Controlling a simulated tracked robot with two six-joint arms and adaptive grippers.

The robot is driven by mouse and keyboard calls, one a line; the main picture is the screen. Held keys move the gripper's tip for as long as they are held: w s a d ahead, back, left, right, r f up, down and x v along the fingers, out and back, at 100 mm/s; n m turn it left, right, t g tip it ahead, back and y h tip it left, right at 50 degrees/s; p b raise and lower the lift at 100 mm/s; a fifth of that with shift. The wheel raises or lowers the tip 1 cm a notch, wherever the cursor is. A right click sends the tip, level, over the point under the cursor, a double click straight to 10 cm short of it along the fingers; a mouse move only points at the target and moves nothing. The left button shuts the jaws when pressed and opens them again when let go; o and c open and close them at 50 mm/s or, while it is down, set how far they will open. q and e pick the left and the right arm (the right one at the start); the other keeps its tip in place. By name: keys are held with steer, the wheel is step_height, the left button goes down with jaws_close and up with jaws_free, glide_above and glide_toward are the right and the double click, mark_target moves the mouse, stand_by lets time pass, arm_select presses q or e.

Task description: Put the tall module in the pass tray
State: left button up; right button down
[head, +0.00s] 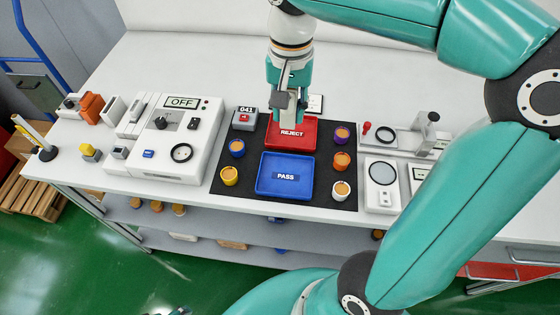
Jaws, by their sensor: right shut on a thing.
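The blue pass tray (264,187), labelled PASS, lies empty on the black mat at the front middle. My right gripper (289,116) points down over the back of the red REJECT tray (302,144), behind the pass tray. Small round modules with orange tops stand beside the trays: blue (237,148) and yellow (229,176) on the left, purple (342,133), orange (341,161) and white (341,190) on the right. I cannot tell whether one is taller. My left gripper is not recognisable.
A white tester (171,150) with an OFF display stands left of the mat. A counter reading 041 (245,117) stands at the mat's back left. A round-plate device (382,174) and a small press (425,132) stand right.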

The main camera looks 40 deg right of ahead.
step_height(320, 180, down, 18)
steer(key=shift+b, duration=0.35)
steer(key=shift+f, duration=0.2)
steer(key=c, duration=0.8)
jaws_free()
steer(key=shift+r, duration=0.1)
steer(key=shift+c, duration=0.2)
step_height(320, 180, up, 12)
steer(key=shift+p, duration=0.3)
steer(key=shift+s, duration=0.15)
